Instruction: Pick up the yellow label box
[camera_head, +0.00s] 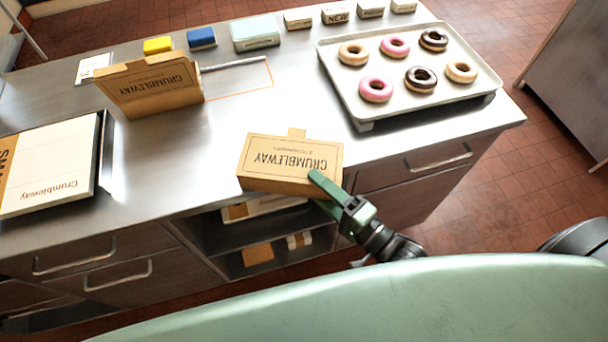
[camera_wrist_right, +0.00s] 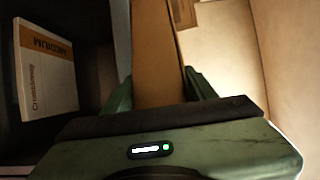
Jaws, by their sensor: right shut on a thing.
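A small yellow box (camera_head: 158,45) lies at the back left of the steel counter, beside a blue one. My right gripper (camera_head: 322,188) is at the counter's front edge, far from the yellow box. It is shut on a brown Crumbleway carton (camera_head: 285,160), gripping it near its right front corner. In the right wrist view the carton's brown side (camera_wrist_right: 158,50) runs between the two green fingers. My left gripper is not in view.
An open brown carton (camera_head: 150,92) stands just in front of the yellow box. A blue box (camera_head: 201,38) and a pale blue box (camera_head: 255,33) are to its right. A donut tray (camera_head: 395,110) fills the right. A flat Crumbleway box (camera_head: 60,170) lies at left.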

